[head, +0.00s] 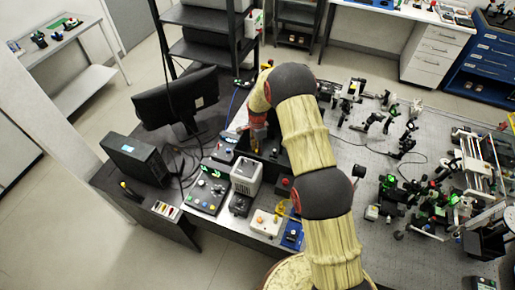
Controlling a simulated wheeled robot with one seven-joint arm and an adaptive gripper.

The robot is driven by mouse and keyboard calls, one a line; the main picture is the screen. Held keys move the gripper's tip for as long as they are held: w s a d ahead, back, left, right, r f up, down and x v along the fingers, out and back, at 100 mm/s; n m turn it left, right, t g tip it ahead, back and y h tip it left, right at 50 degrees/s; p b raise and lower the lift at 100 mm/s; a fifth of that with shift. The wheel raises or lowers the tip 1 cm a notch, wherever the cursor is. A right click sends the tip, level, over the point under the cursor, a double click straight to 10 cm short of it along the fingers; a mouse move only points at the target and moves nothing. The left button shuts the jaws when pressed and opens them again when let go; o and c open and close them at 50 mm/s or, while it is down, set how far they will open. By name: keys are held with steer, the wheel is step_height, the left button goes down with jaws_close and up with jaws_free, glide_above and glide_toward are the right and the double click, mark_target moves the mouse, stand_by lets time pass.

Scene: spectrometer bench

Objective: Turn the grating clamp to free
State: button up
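My arm rises from the lower right and bends over, its end pointing down at the left part of the bench. My gripper (257,134) is small and dark there, low over black equipment beside the grey box. Its fingertips cannot be made out, so I cannot tell whether it is open or shut, or whether it touches anything. I cannot pick out the grating clamp in this view; it may be too small or hidden by my arm.
A grey box (246,176), a black panel with coloured knobs (207,190), a cream control box (266,222) and a blue device (292,235) crowd the front left bench. A monitor (177,102) stands behind left. Optical mounts (428,195) fill the right.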

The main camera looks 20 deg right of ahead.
jaws_close()
steer(key=shift+n+b, duration=0.3)
steer(key=shift+b, duration=0.15)
steer(key=n+b, duration=0.3)
steer(key=b, duration=0.1)
steer(key=shift+w+f, duration=0.1)
steer(key=shift+f, duration=0.05)
steer(key=n+b, duration=0.4)
steer(key=n, duration=0.2)
steer(key=n+b, duration=0.2)
steer(key=n, duration=0.2)
steer(key=shift+b, duration=0.4)
steer(key=shift+r+n+b, duration=0.15)
steer(key=shift+n+b, duration=0.2)
steer(key=shift+n, duration=0.7)
steer(key=shift+r+n+b, duration=0.1)
steer(key=shift+n+b, duration=0.25)
steer(key=shift+n, duration=0.7)
steer(key=shift+o, duration=2)
jaws_free()
